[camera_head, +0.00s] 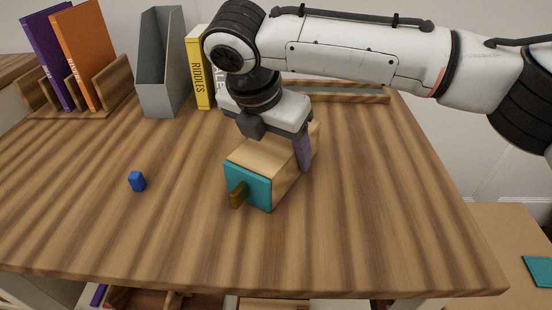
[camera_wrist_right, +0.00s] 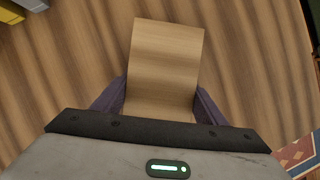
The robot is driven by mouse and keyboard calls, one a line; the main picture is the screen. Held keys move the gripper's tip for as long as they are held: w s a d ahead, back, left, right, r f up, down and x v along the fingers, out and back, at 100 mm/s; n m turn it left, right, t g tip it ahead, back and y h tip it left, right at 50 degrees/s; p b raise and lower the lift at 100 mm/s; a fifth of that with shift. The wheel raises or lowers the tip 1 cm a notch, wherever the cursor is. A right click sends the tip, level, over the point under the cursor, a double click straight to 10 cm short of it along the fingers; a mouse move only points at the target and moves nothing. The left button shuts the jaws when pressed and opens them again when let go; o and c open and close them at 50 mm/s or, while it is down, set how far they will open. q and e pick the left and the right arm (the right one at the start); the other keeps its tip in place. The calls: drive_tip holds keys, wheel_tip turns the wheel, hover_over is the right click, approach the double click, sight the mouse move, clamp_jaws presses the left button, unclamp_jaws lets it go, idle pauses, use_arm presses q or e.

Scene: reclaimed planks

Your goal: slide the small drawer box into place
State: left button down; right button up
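The small drawer box (camera_head: 250,182) is a light wooden box with a teal front and a brown pull. My left gripper is out of view. No opening for the box is clearly visible.
Behind stand purple and orange books in a wooden rack (camera_head: 122,84), a grey file holder (camera_head: 158,90) and a yellow book (camera_head: 199,75). The front left tabletop is mostly clear.

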drive_tip(key=c, duration=0.7)
drive_tip(key=shift+o, duration=0.2)
drive_tip(key=shift+w, duration=0.15)
drive_tip(key=shift+w+d, duration=0.4)
drive_tip(key=shift+w, duration=1.45)
drive_tip(key=shift+w+d, duration=0.45)
drive_tip(key=shift+w, duration=1.45)
drive_tip(key=shift+w+d, duration=0.4)
drive_tip(key=shift+w, duration=1.45)
drive_tip(key=shift+w+r, duration=0.1)
drive_tip(key=shift+w, duration=0.85)
drive_tip(key=shift+w+d, duration=0.35)
drive_tip(key=shift+w, duration=0.2)
drive_tip(key=o, duration=1.6)
